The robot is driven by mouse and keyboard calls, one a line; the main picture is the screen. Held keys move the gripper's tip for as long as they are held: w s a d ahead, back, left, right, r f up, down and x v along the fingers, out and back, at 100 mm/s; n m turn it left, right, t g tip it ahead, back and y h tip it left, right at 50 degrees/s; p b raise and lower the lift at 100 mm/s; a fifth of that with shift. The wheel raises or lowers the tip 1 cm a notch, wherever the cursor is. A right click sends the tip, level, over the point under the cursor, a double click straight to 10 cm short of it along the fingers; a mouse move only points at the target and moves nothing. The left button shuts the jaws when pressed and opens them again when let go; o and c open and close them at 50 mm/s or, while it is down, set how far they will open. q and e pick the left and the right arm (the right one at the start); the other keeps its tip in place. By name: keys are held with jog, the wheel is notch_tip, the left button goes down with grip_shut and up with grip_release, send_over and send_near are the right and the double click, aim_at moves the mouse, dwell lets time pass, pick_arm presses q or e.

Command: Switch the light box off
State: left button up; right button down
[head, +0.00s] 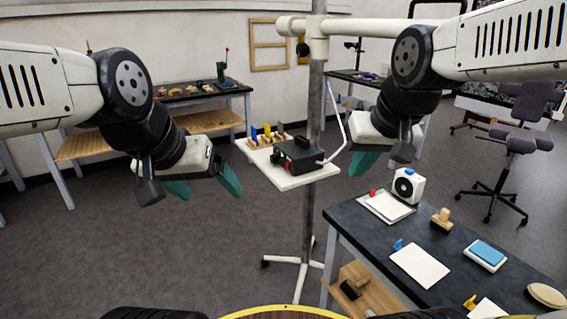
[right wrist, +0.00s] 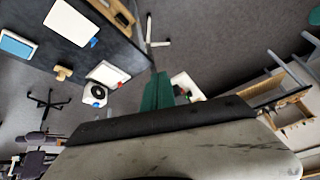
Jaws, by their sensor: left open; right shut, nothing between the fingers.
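A black box (head: 300,157) with a raised top handle or switch and red and green parts on its left side sits on a small white tray (head: 300,180) on the pole. It looks the likeliest light box, but I cannot tell whether it is lit. My left gripper (head: 204,186) is open and empty, left of the tray and apart from it. My right gripper (head: 362,164) is shut and empty, just right of the tray. In the right wrist view its green fingers (right wrist: 160,92) are together, and a corner of the white tray (right wrist: 184,84) shows beyond them.
Coloured pieces in a wooden rack (head: 265,137) share the tray. The dark table (head: 345,217) at right holds a white box with a round dial (head: 408,186), a wooden stamp (head: 441,220) and a blue-topped pad (head: 485,254). Floor at left is clear.

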aim_at(288, 165)
jog(key=w+a+f+n+h, duration=0.1)
jog(key=w+a+f+h, duration=0.15)
jog(key=w+a, duration=0.7)
jog(key=w+a+f+n+h, duration=0.1)
jog(key=w+a+f+n, duration=0.2)
jog(key=w, duration=1.3)
jog(key=w+a+f, duration=0.6)
jog(key=a, duration=0.2)
jog(key=shift+w+a+f+t, duration=0.25)
jog(key=shift+a+f+t, duration=0.05)
jog(key=shift+f, duration=0.1)
jog(key=shift+h, duration=0.25)
jog(key=x, duration=0.4)
jog(key=d+x, duration=0.1)
jog(key=x, duration=0.2)
jog(key=d+r+x, duration=0.1)
jog(key=x, duration=0.3)
jog(key=shift+w+d+f, duration=0.3)
jog(key=shift+w, duration=0.2)
jog(key=shift+w+d, duration=0.25)
jog(key=shift+d, duration=0.1)
